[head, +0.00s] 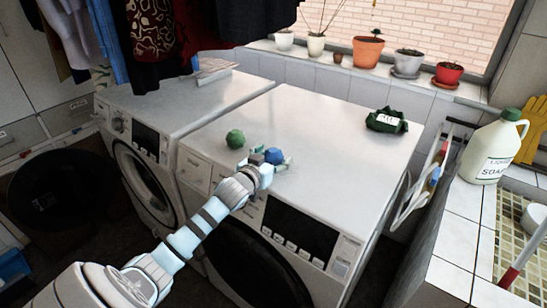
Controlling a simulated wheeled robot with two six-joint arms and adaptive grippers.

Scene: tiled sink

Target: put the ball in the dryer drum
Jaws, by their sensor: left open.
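A green, rough-looking ball (235,138) rests on top of the right white machine (325,125), left of my left gripper. A smaller blue round thing (274,156) shows at my left gripper (269,160), between or just beyond its spread fingers; I cannot tell if they touch it. My left gripper is open, low over the front part of the machine top. The right machine has a dark round door (245,268) at its front, partly behind my left arm. I cannot see inside its drum. My right gripper is not in view.
A second white machine (150,182) with a round door stands left. A dark green package (386,121) lies at the back right of the machine top. A soap jug (492,150) stands on the right tiled counter. Clothes hang above left; potted plants line the sill.

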